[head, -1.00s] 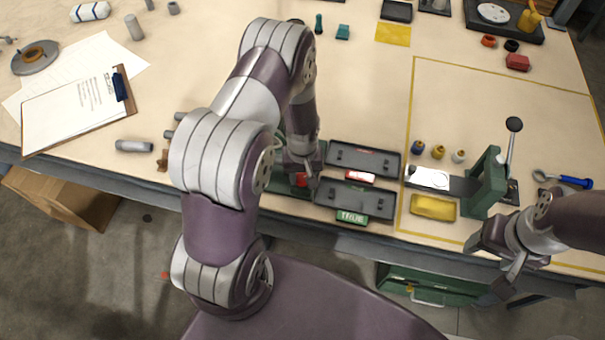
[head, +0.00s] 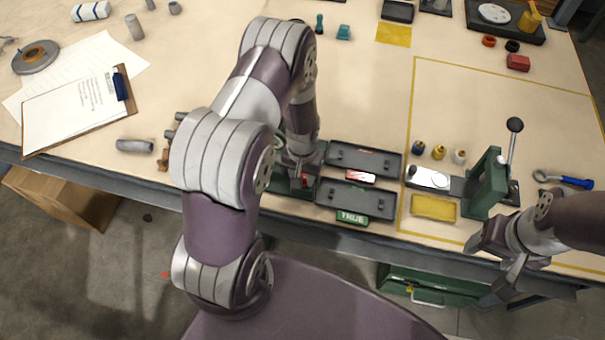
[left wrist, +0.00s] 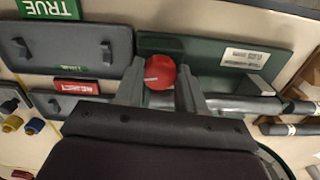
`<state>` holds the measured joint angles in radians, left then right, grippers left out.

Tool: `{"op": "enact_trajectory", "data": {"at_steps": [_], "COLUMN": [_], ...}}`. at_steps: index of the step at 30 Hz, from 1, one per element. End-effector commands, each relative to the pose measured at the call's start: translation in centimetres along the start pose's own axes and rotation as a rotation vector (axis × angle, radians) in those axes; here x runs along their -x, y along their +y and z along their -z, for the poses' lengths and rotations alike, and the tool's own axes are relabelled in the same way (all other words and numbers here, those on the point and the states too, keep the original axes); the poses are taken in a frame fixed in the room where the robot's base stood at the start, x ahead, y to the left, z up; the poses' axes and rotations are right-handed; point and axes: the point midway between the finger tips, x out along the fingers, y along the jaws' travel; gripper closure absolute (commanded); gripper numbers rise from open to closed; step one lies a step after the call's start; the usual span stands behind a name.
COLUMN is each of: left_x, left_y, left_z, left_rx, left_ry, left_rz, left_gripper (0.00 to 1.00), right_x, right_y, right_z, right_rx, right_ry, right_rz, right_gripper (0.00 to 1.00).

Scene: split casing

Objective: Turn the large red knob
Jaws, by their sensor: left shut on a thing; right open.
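The large red knob (left wrist: 160,72) sits on a dark green housing (left wrist: 225,62) with a pale label plate. In the left wrist view, a light pointer mark shows on the knob's face. My left gripper (left wrist: 161,88) has one finger on each side of the knob and is shut on it. In the head view, a bit of the red knob (head: 305,181) shows at the left gripper (head: 302,178); my left arm hides much of the housing. My right gripper (head: 492,262) is open and empty at the bench's front edge, right of the yellow tray.
Two grey trays (head: 357,200) lie right of the housing, with a green TRUE sign (head: 352,218) and a red REJECT sign (head: 360,177). A green lever press (head: 488,185) and a yellow tray (head: 434,208) stand further right.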

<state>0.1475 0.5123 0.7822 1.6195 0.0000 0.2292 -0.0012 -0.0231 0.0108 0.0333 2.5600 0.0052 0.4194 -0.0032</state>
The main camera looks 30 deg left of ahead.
Motion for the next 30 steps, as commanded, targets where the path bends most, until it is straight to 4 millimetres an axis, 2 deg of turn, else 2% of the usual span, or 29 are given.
{"op": "enact_trajectory", "data": {"at_steps": [6, 7, 9, 20, 23, 30], "left_x": [0.2, 0.2, 0.2, 0.6, 2.0, 8.1], "left_y": [0.0, 0.0, 0.0, 0.0, 0.0, 0.0], "left_z": [0.3, 0.3, 0.3, 0.2, 0.3, 0.2], "left_rx": [0.001, 0.001, 0.001, 0.002, 0.002, 0.002], "left_ry": [0.009, 0.009, 0.008, 0.005, 0.008, 0.011], "left_rz": [0.000, 0.000, 0.000, 0.000, 0.000, 0.000], "left_gripper": [0.91, 0.55, 0.35, 0.35, 0.35, 0.35], "right_x": [0.1, 0.0, 0.0, -0.1, -0.3, -1.2], "right_y": [0.0, 0.0, 0.0, 0.0, 0.0, 0.0], "right_z": [0.0, 0.0, 0.0, 0.0, 0.0, -0.1], "right_rx": [0.000, 0.000, 0.000, 0.000, 0.000, 0.000], "right_ry": [0.000, 0.000, 0.000, 0.000, 0.000, 0.000], "right_rz": [0.000, 0.000, 0.000, 0.000, 0.000, 0.000], "right_gripper": [0.36, 0.36, 0.36, 0.36, 0.36, 0.36]}}
